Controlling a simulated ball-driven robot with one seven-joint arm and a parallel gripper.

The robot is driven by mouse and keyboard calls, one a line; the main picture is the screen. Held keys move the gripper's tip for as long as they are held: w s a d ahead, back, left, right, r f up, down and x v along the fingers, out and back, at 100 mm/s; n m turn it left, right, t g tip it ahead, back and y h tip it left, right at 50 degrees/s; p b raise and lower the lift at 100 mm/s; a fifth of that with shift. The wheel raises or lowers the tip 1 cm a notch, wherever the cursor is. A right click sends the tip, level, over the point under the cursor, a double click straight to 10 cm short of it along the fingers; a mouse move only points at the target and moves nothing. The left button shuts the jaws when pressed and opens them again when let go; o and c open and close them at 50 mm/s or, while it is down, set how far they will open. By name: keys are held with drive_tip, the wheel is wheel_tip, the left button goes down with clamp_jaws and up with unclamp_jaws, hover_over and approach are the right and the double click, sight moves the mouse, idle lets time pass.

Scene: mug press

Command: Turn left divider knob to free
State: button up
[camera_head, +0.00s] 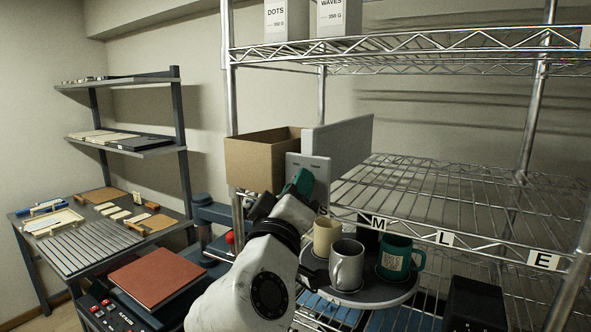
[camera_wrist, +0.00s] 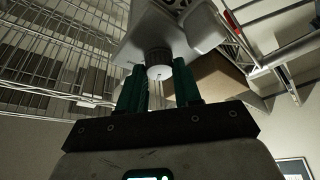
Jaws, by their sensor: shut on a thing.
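The left divider is a grey upright panel (camera_head: 345,142) on the wire shelf, next to a cardboard box. Its front plate (camera_head: 310,168) faces my arm. My gripper (camera_head: 300,182) with green fingers is up against the lower part of that plate, and the knob is hidden there in the head view. In the wrist view, the knob (camera_wrist: 158,70) shows as a dark ribbed collar with a pale round face and a thin mark line. My gripper (camera_wrist: 158,88) is shut on it, one green finger on each side. Whether the mark means locked or free cannot be told.
The open cardboard box (camera_head: 262,160) stands left of the divider. Below the shelf edge, a round tray (camera_head: 378,298) holds a cream mug (camera_head: 326,236), a grey mug (camera_head: 346,264) and a green mug (camera_head: 394,258), close to my arm. The shelf right of the divider (camera_head: 450,195) is empty.

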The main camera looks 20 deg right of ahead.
drive_tip(key=shift+r+n+y+p, duration=0.15)
drive_tip(key=shift+n+y+p, duration=0.25)
drive_tip(key=shift+n+p, duration=0.4)
drive_tip(key=shift+n, duration=0.3)
drive_tip(key=o, duration=1)
drive_tip(key=shift+o, duration=0.2)
drive_tip(key=shift+s, duration=0.1)
drive_tip(key=b+v, duration=0.2)
drive_tip(key=v, duration=0.8)
drive_tip(key=shift+s+a+b, duration=0.2)
drive_tip(key=shift+s+b, duration=0.05)
drive_tip(key=shift+b, duration=0.1)
